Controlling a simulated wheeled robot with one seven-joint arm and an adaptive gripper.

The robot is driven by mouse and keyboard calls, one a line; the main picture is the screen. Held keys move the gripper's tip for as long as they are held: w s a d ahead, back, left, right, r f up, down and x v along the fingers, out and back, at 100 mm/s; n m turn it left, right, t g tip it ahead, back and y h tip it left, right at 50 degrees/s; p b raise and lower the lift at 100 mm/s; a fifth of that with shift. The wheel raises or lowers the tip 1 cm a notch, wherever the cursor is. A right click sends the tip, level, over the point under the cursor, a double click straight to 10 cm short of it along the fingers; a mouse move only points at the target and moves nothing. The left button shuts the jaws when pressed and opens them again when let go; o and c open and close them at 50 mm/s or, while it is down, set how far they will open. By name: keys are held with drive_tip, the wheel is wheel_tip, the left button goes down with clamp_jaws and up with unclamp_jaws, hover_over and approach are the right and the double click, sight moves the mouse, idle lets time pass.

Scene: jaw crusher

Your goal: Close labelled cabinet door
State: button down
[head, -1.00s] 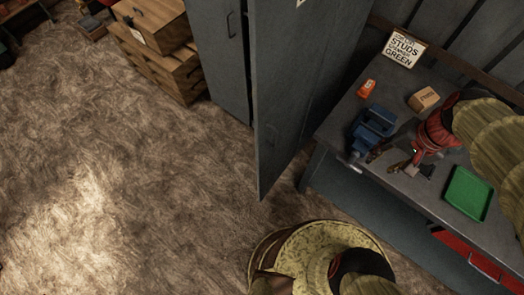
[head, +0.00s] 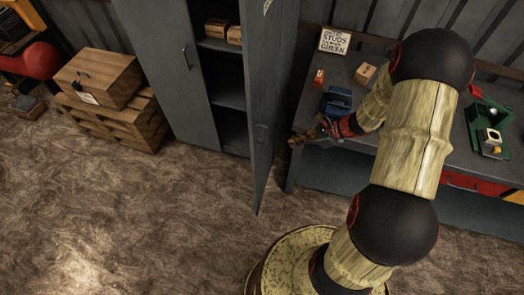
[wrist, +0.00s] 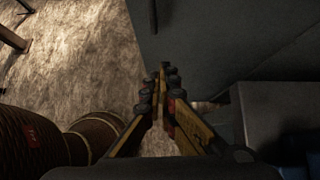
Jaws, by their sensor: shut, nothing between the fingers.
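The grey cabinet stands at the back in the head view. Its left door (head: 168,75) is shut and has a handle. Its right door (head: 268,90) stands wide open, swung out toward me, with a white label partly cut off at the top. Shelves (head: 228,95) show inside. My gripper (head: 294,141) is just right of the open door, close to its face; I cannot tell whether it touches. In the wrist view, my gripper (wrist: 164,72) has its fingers together and empty, with the grey door panel (wrist: 215,40) ahead and to the right.
A workbench (head: 340,160) stands right of the door, with a blue vise (head: 337,102), a small box (head: 365,74), a sign (head: 346,42) and a green holder (head: 488,112). Wooden crates (head: 110,115) stand left of the cabinet. The floor (head: 130,210) in front is clear.

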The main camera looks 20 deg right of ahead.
drive_tip(key=b, duration=0.2)
approach(258, 149)
wheel_tip(258, 149, down, 2)
drive_tip(key=s, duration=0.1)
drive_tip(key=w+a, duration=0.2)
drive_tip(key=shift+w+a+f, duration=0.1)
drive_tip(key=shift+a+f, duration=0.2)
drive_tip(key=shift+a, duration=0.1)
